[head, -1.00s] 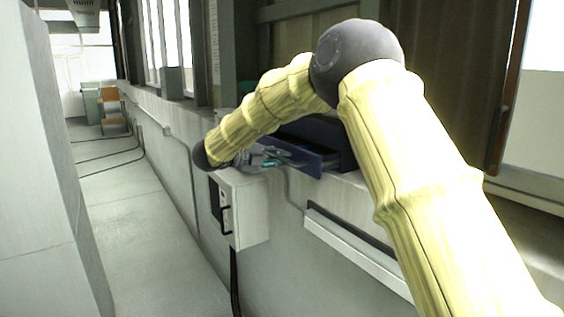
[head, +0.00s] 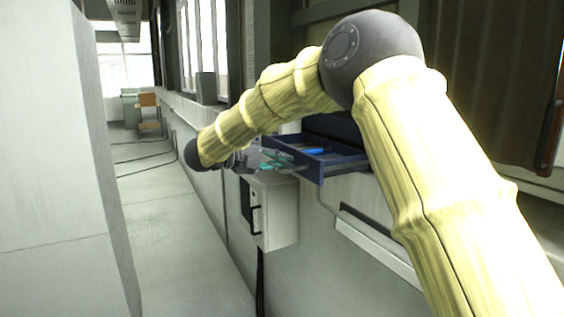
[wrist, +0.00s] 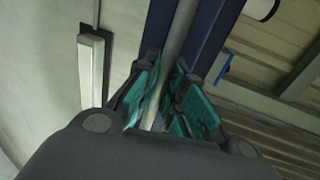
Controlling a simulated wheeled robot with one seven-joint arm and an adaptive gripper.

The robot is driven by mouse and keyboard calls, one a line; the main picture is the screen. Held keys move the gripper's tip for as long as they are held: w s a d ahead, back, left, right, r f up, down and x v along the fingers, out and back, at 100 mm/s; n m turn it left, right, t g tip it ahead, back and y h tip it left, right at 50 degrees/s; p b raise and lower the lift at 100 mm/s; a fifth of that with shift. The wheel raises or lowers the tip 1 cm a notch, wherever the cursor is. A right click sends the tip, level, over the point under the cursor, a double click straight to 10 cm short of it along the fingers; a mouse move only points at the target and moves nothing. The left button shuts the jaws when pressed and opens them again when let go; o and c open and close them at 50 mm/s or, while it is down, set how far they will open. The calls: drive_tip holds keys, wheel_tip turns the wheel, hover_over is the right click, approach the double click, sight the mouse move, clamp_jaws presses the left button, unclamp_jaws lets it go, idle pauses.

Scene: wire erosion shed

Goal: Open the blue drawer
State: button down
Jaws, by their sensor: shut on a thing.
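The blue drawer (head: 345,164) is pulled out from its dark blue housing (head: 333,127) on the wall ledge in the head view. Inside it lies a bright blue thing (head: 314,151). My gripper (head: 284,161) is at the drawer's front. In the wrist view my gripper (wrist: 165,112), with teal finger pads, is shut on a pale bar (wrist: 178,38) that runs along the blue drawer front (wrist: 209,35); it looks like the drawer's handle. My arm hides part of the housing and the ledge.
A grey-white wall box (head: 276,214) with a dark handle hangs just below the drawer. A pale ledge (head: 378,248) sticks out of the wall lower right. A tall pale cabinet (head: 55,200) stands at the left. The floor (head: 175,235) between is clear apart from cables farther back.

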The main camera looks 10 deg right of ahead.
drive_tip(key=shift+f, duration=0.1)
drive_tip(key=c, duration=1.5)
unclamp_jaws()
drive_tip(key=shift+a, duration=0.1)
drive_tip(key=v, duration=1.1)
drive_tip(key=shift+s+a, duration=0.15)
drive_tip(key=shift+a, duration=0.2)
